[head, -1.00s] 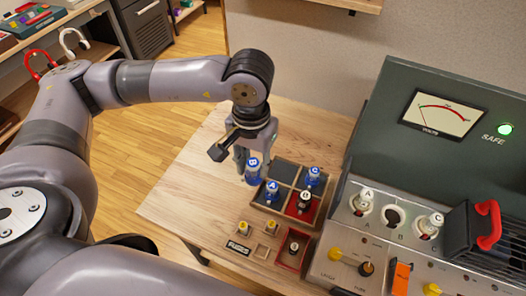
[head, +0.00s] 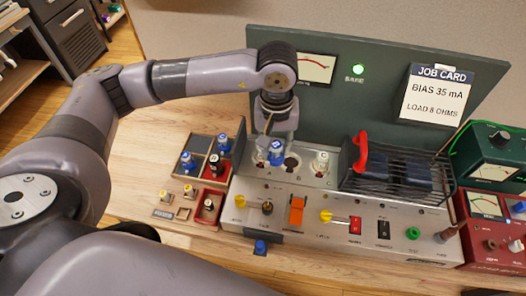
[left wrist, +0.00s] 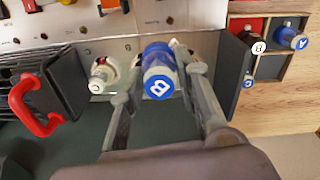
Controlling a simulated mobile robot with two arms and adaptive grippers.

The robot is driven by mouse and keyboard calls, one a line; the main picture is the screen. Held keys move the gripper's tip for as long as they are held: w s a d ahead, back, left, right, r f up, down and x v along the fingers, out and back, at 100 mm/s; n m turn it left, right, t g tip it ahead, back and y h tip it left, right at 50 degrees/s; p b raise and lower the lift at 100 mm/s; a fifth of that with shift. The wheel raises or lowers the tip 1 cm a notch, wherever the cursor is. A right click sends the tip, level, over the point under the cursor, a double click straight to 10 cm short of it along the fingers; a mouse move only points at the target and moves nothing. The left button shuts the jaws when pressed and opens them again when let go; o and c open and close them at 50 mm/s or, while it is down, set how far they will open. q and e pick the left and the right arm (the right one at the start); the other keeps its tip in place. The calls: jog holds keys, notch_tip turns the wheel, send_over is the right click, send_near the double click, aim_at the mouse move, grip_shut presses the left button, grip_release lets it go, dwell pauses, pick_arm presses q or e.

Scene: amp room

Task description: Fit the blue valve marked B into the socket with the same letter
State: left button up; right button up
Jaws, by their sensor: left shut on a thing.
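The blue valve marked B (head: 276,152) is held in my left gripper (head: 277,134), which is shut on it above the amp's metal panel (head: 248,190). In the left wrist view, both fingers (left wrist: 158,88) flank this valve (left wrist: 159,72), its B cap facing the camera. The dark empty socket (head: 292,164) shows just right of the valve in the head view; the valve is beside it, and I cannot tell the height between. A white-topped valve (head: 320,162) stands in the right socket. The left socket is mostly hidden by the gripper. My right gripper is not in view.
A divided tray (head: 199,145) on the left holds blue valves A (head: 187,160) and C (head: 223,144) and a dark valve (head: 214,164). A black cage with a red handle (head: 361,152) stands right of the sockets. The green back panel (head: 400,70) rises behind. Switches and knobs line the front.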

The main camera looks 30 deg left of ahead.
pick_arm(q)
jog(key=shift+w+d+f+n+p, duration=0.3)
jog(key=shift+w+f+n+p, duration=0.15)
jog(key=shift+w+f+n, duration=0.95)
jog(key=shift+w+d+f+n+p, duration=0.25)
jog(key=shift+w+f+n+p, duration=0.15)
jog(key=shift+w+f+n, duration=1)
jog(key=shift+w+d+f+n+p, duration=0.4)
jog(key=shift+w+f+n, duration=0.55)
jog(key=shift+n, duration=0.85)
jog(key=shift+a, duration=0.1)
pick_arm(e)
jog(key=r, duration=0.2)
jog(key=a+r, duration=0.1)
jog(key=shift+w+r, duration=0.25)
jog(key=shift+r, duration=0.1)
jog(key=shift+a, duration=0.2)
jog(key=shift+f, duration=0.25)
pick_arm(q)
jog(key=shift+b, duration=0.3)
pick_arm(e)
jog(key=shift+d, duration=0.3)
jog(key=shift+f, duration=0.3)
pick_arm(q)
jog(key=shift+f+b, duration=0.2)
jog(key=shift+b, duration=0.25)
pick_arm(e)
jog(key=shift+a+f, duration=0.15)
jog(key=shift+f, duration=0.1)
